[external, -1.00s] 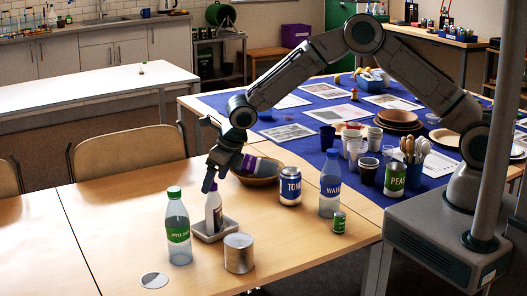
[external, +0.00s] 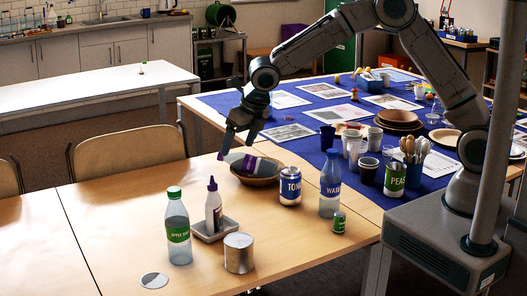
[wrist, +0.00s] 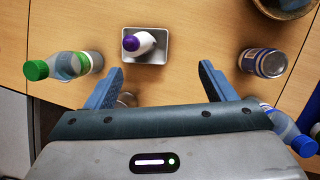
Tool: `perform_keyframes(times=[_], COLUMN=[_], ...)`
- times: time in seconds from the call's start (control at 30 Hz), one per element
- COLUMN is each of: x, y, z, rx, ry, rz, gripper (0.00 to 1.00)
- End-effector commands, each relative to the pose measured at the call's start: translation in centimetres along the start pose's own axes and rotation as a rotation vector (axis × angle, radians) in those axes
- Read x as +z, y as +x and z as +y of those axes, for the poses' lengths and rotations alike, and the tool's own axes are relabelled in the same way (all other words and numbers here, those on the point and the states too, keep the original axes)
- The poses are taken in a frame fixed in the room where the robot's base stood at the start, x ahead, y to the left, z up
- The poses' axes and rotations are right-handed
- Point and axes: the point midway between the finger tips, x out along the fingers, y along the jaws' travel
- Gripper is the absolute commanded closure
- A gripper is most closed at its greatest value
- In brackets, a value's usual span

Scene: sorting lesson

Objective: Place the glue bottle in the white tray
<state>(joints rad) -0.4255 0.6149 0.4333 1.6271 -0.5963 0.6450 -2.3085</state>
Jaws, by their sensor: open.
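The glue bottle (external: 213,207), white with a purple cap, stands upright in the small white tray (external: 229,231) on the wooden table. In the wrist view the bottle (wrist: 139,43) is inside the tray (wrist: 158,58), seen from above. My gripper (external: 235,150) is above the table, up and back from the bottle, near the bowl in the picture.
A green-capped apple juice bottle (external: 177,232) stands left of the tray and a metal can (external: 239,257) in front. A brown bowl (external: 262,180) holding a purple-and-white item, a tonic can (external: 290,188) and a blue-capped water bottle (external: 330,190) are to the right. The table's left part is clear.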

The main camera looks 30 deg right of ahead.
Motion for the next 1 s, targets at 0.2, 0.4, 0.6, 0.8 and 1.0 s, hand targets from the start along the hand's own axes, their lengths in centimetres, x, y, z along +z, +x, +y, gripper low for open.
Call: perform_keyframes(times=[0.2,0.4,0.6,0.8,1.0], x=[-1.7,-6.3,-12.9,-20.6,-26.5], y=[-8.0,-14.6,-20.3,-24.3,-26.0], z=[-10.3,-18.4,-24.4,-27.8,-28.5], rx=[-0.121,-0.198,-0.228,-0.202,0.140], ry=[0.658,1.316,1.998,2.686,-3.040], rz=[-0.039,-0.105,-0.192,-0.266,0.273], gripper=[0.23,0.23,0.23,0.23,0.23])
